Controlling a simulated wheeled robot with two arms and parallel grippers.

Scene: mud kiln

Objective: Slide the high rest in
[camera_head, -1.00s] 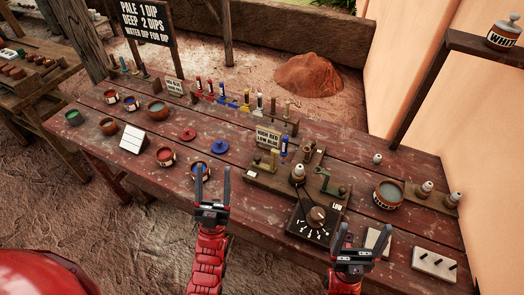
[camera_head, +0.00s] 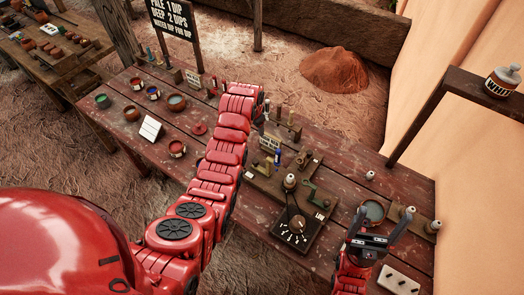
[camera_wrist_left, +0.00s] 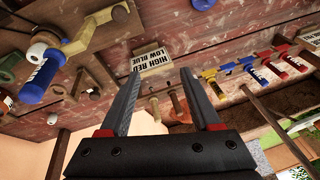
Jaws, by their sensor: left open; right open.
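My left gripper (camera_wrist_left: 160,78) is open and empty over the back of the table. In the head view its arm reaches across, and its jaws are mostly hidden. The left wrist view shows red (camera_wrist_left: 284,61), yellow (camera_wrist_left: 268,72) and blue (camera_wrist_left: 245,65) handled pieces in a row to its right. Two brass-coloured pegs (camera_wrist_left: 178,105) show between the fingers. The wooden fixture (camera_head: 258,183) carries a blue-handled piece (camera_head: 277,156), brass levers and a dial (camera_head: 298,224). A sign (camera_head: 269,142) reads "HIGH RED LOW BLUE". My right gripper (camera_head: 380,222) is open and empty at the front right.
A grey-filled bowl (camera_head: 371,213), white-knobbed pieces (camera_head: 408,213) and a pegged white block (camera_head: 398,280) lie at the right. Pots (camera_head: 177,148) and a white tilted card (camera_head: 151,128) stand at the left. A post and shelf (camera_head: 440,105) rise behind the right end.

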